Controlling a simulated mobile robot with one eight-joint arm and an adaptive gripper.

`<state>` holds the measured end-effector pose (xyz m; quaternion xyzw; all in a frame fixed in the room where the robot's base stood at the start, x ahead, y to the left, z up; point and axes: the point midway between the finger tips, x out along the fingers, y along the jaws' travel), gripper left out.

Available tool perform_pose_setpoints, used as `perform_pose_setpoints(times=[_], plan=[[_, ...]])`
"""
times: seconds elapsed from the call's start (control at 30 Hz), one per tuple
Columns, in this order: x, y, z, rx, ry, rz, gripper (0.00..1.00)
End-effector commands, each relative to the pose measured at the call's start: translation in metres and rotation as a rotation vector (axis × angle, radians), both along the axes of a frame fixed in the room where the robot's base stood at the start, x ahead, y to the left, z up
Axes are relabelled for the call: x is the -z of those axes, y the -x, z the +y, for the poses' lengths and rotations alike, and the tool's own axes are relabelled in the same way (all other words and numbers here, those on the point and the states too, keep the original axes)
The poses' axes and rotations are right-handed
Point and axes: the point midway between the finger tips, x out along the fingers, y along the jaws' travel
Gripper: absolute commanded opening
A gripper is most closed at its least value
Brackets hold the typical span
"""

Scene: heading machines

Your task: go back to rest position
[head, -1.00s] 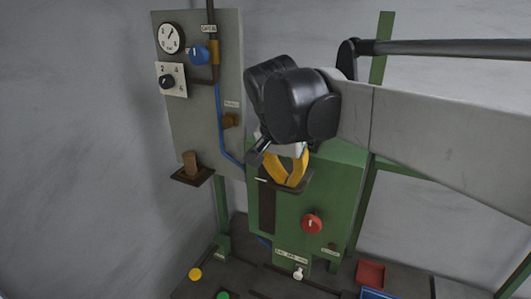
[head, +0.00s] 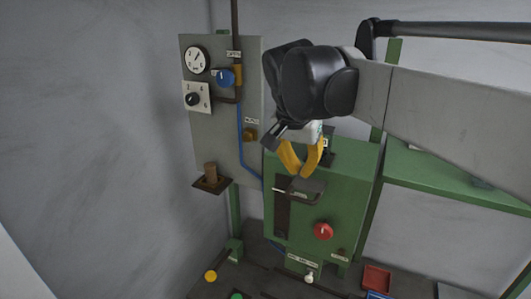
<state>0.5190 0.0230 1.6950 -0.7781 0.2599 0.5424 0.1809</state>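My gripper (head: 301,172) has two yellow fingers pointing down, bowed apart with a gap between their tips. Nothing shows between them. It hangs just above and in front of a small dark shelf with a rail (head: 305,190) on the upper front of the green machine (head: 345,215). I cannot tell whether a fingertip touches the shelf. My arm reaches in from the right and hides part of the machine's top and the wall behind.
A grey panel (head: 222,140) at the left carries a gauge (head: 197,60), a black dial (head: 192,99) and a blue knob (head: 226,77). A brown peg on a ledge (head: 211,175) sticks out below. A red knob (head: 323,231) is on the machine. A red tray (head: 376,279) lies lower right.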

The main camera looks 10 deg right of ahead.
Motion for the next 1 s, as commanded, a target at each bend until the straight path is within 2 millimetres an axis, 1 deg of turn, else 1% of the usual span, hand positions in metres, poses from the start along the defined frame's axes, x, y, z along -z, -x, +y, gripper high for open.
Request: perform_pose_setpoints(times=[0.03,0.07,0.17,0.2,0.27,0.3,0.37,0.4,0.47,0.5,0.57,0.6,0.67,0.7,0.77,0.8,0.87,0.9,0.97,1.0], plan=[[0.0,0.001,-0.002,-0.004,-0.001,-0.001,0.0],[0.005,0.002,-0.002,-0.008,-0.001,-0.002,0.0],[0.037,0.01,-0.005,-0.038,-0.005,-0.01,0.0],[0.055,0.015,-0.006,-0.056,-0.007,-0.014,0.0],[0.085,0.023,-0.008,-0.09,-0.009,-0.022,0.0],[0.106,0.029,-0.009,-0.113,-0.009,-0.028,0.0],[0.136,0.038,-0.01,-0.149,-0.012,-0.039,0.0],[0.156,0.044,-0.012,-0.171,-0.012,-0.045,0.0],[0.185,0.052,-0.013,-0.207,-0.012,-0.058,0.0],[0.205,0.058,-0.014,-0.23,-0.012,-0.065,0.0],[0.235,0.067,-0.015,-0.265,-0.009,-0.078,0.0],[0.255,0.073,-0.016,-0.288,-0.007,-0.087,0.0],[0.285,0.081,-0.017,-0.321,-0.005,-0.1,0.0],[0.305,0.087,-0.017,-0.344,-0.001,-0.108,0.0],[0.336,0.095,-0.018,-0.376,0.003,-0.124,0.0],[0.357,0.101,-0.018,-0.398,0.006,-0.133,0.0],[0.388,0.109,-0.019,-0.43,0.014,-0.148,0.0],[0.409,0.115,-0.02,-0.45,0.018,-0.158,0.0],[0.44,0.122,-0.02,-0.482,0.026,-0.173,0.0],[0.462,0.128,-0.02,-0.502,0.032,-0.183,0.0]])
